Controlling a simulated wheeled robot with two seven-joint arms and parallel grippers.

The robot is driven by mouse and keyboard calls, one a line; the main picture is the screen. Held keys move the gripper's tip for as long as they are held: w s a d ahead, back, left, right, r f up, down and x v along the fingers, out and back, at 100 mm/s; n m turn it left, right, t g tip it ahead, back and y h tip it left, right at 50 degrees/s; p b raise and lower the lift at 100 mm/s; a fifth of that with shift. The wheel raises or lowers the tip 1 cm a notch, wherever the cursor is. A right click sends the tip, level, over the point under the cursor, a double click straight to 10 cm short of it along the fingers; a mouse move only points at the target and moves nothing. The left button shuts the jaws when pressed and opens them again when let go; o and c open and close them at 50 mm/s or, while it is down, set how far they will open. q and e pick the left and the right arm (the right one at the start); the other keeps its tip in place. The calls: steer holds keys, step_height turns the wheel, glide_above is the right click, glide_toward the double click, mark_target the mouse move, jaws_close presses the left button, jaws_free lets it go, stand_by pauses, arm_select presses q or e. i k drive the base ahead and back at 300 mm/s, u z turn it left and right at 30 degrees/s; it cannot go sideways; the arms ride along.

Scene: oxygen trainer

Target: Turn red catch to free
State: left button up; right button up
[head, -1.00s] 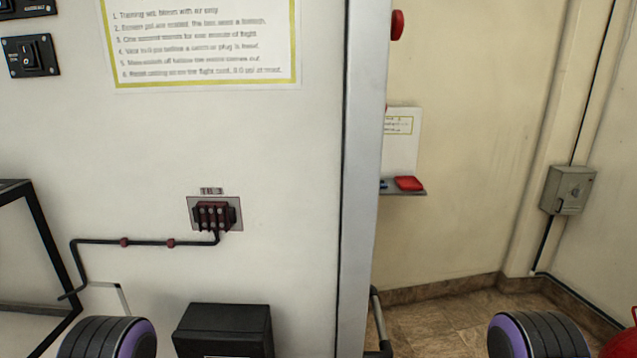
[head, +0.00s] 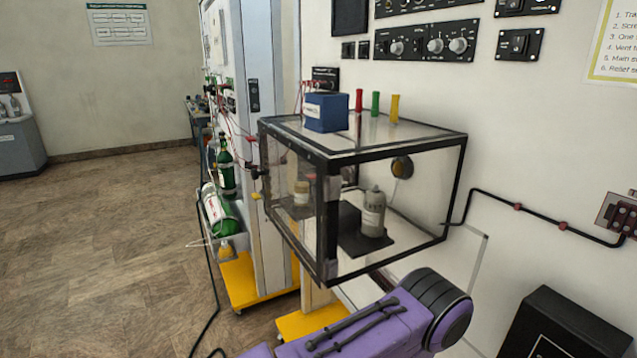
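I cannot make out a red catch for certain in the head view. A clear box with a black frame (head: 395,151) stands out from the white wall, with a grey canister (head: 373,212) on a dark plate inside. Small dark and red fittings (head: 251,167) show at the box's left side, too small to tell what they are. A purple and black link of my own arm reaches in at the bottom, below the box. Neither of my grippers is in view.
A blue box (head: 326,112) and red, green and yellow upright pieces stand on the clear box. Green cylinders (head: 226,165) stand and lie at the left by a yellow base (head: 240,283). A black box (head: 560,335) is at the lower right. The left floor is open.

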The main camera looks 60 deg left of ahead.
mark_target(253, 138)
steer(key=z, duration=0.25)
steer(key=k, duration=0.45)
steer(key=u, duration=1.8)
steer(key=i, duration=0.5)
steer(key=z, duration=0.05)
steer(key=k, duration=0.5)
steer(key=u, duration=2.25)
steer(key=i, duration=1.15)
steer(key=z, duration=0.65)
